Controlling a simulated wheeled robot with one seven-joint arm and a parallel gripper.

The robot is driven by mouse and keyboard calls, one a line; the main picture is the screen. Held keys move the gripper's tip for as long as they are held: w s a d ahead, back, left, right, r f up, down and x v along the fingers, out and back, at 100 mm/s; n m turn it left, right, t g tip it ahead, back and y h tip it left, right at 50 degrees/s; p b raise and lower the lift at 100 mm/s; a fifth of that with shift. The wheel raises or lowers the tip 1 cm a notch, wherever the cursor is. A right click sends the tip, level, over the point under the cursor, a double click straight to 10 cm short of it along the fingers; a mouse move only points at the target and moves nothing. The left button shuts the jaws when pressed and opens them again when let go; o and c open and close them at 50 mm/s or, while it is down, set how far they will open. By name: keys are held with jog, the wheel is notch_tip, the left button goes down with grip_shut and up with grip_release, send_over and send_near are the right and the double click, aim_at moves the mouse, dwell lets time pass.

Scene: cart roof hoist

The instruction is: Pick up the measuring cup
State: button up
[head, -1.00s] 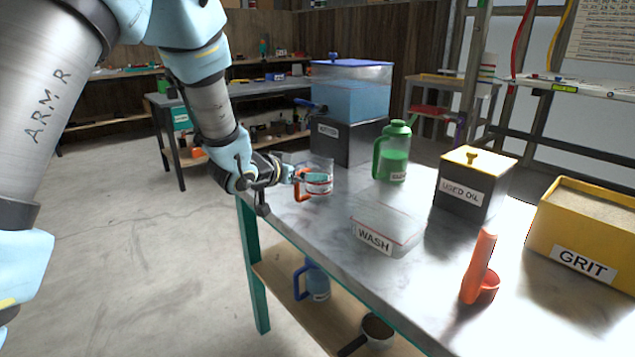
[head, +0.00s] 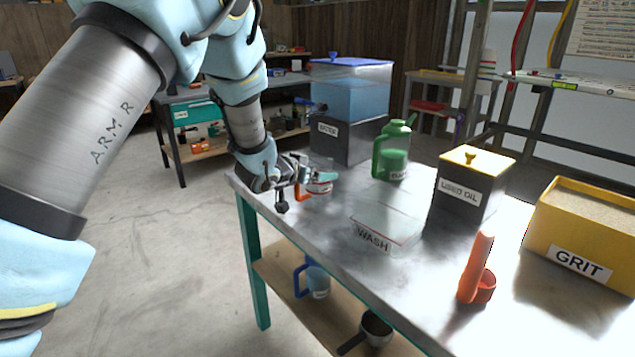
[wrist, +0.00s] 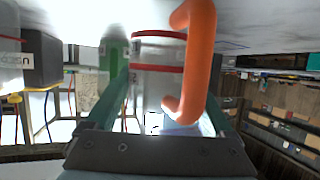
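The measuring cup (head: 320,187) is clear with red bands and an orange handle. It stands upright near the left end of the bench. In the wrist view the cup (wrist: 157,52) lies ahead between my teal fingers, with its handle curving toward the right finger. My gripper (head: 311,176) is at the cup, its fingers spread apart on either side in the wrist view (wrist: 168,88). Gaps show beside the fingers, and I see no clear squeeze on the cup. My wrist and a finger partly hide the cup in the head view.
A clear WASH tub (head: 385,232), a green jug (head: 391,165), a USED OIL box (head: 468,190), an orange scoop (head: 475,270) and a yellow GRIT bin (head: 577,262) stand on the bench (head: 330,222). A blue-handled cup (head: 318,281) and a dark pan (head: 376,327) sit on the lower shelf.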

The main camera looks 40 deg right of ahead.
jog(key=c, duration=0.8)
jog(key=shift+o, duration=0.2)
jog(key=shift+r, duration=0.1)
